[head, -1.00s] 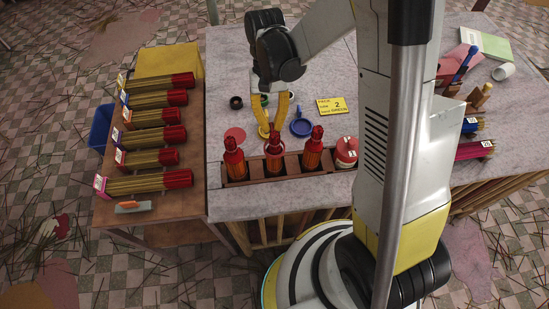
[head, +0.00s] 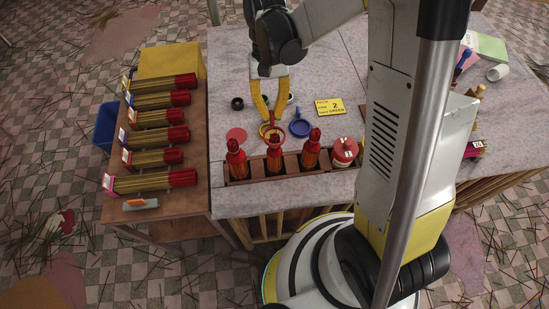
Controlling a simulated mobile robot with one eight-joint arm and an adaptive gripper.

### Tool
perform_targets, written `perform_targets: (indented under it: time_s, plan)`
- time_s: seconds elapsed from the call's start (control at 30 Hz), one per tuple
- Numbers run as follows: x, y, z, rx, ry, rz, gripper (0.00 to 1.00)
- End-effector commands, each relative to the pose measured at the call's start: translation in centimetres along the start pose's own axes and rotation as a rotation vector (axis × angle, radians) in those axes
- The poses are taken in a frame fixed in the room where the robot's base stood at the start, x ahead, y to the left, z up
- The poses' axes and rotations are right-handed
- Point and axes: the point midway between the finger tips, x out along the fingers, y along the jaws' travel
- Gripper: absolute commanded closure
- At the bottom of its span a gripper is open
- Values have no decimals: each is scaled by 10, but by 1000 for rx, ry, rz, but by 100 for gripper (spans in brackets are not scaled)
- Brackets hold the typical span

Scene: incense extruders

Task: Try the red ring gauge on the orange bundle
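My gripper (head: 270,121) is over the grey table, pointing down behind the middle red-topped bottle (head: 274,158). Its yellow fingers come close together at the tips. A small red ring (head: 279,130), probably the red ring gauge, shows right at the tips, with yellow beside it. The bottle hides part of this spot, so I cannot tell whether the fingers hold the ring. The bundle with the orange tag (head: 158,117), probably the orange bundle, lies third from the back on the brown side table, apart from my gripper. It has tan sticks and red tips.
Bottles and a red-and-white pot (head: 344,150) stand in a wooden rack (head: 291,163) at the front. A yellow card (head: 330,106) lies behind. Several other bundles fill the side table.

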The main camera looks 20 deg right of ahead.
Motion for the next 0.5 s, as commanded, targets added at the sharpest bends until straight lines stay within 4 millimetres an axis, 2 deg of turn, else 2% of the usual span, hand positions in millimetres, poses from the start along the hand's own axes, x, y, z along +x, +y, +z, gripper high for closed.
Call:
perform_targets:
  time_s: [0.5]
  plan:
    - [-34, 0, 12, 0, 0, 0, 100]
